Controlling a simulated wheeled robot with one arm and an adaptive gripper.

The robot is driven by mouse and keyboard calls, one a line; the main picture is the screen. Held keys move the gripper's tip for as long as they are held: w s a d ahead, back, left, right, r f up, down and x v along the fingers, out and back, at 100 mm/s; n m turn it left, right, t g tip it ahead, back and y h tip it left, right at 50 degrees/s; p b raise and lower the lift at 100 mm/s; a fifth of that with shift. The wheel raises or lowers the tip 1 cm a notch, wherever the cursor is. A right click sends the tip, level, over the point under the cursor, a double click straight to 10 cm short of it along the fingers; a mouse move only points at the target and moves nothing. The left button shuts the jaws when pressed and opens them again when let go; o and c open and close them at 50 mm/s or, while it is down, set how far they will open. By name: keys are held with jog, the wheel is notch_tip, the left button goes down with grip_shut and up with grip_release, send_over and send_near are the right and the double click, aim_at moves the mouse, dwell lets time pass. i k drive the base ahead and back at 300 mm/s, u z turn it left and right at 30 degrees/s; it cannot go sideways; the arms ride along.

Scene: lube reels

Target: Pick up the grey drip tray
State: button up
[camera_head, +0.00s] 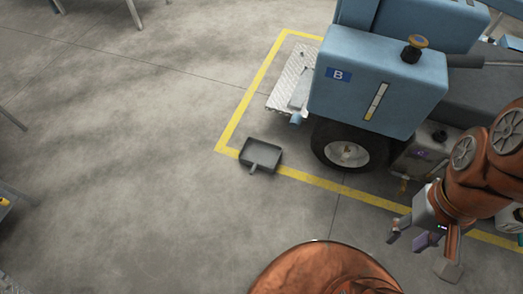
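The grey drip tray (260,151) lies on the concrete floor near the picture's middle. It is a shallow, dark grey square pan with a short spout or handle toward the bottom. It lies partly over the yellow floor line, near its corner. My gripper (394,229) is at the lower right, at the end of my orange arm, well to the right of the tray and apart from it. Its two fingers are spread with nothing seen between them.
A blue machine (378,92) marked B stands at the upper right, with a black tyre (349,147) just right of the tray. A metal step plate (293,78) juts out behind the tray. A yellow line (243,107) borders it. The floor (120,150) at left is clear.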

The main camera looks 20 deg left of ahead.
aim_at(262, 155)
jog(key=k, duration=0.4)
jog(key=u, duration=1.6)
jog(key=i, duration=1.5)
jog(key=z, duration=0.25)
